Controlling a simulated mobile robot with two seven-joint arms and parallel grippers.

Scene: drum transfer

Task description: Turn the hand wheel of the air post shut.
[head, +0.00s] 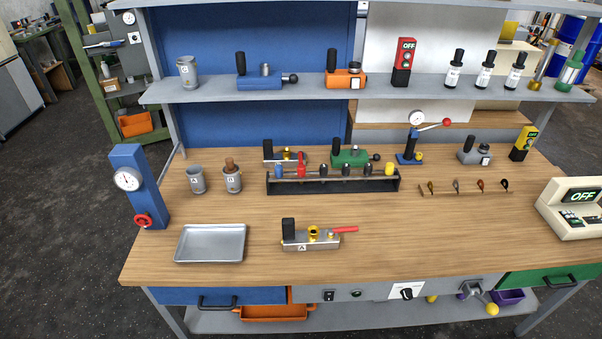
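The air post (134,190) is a blue upright box at the left end of the workbench. A round white gauge (128,179) is on its upper front. A red hand wheel (144,220) sits low on its front, near the table's left edge. I cannot tell from this view how far the wheel is turned, and the gauge needle is too small to read. Neither of my grippers shows in the head view, and nothing touches the wheel.
A metal tray (211,259) lies right of the post, and two grey cups (197,180) (233,181) stand behind it. A metal block with a red lever (311,239) sits mid-bench. A black rack (333,186) stands behind. The front right bench top is clear.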

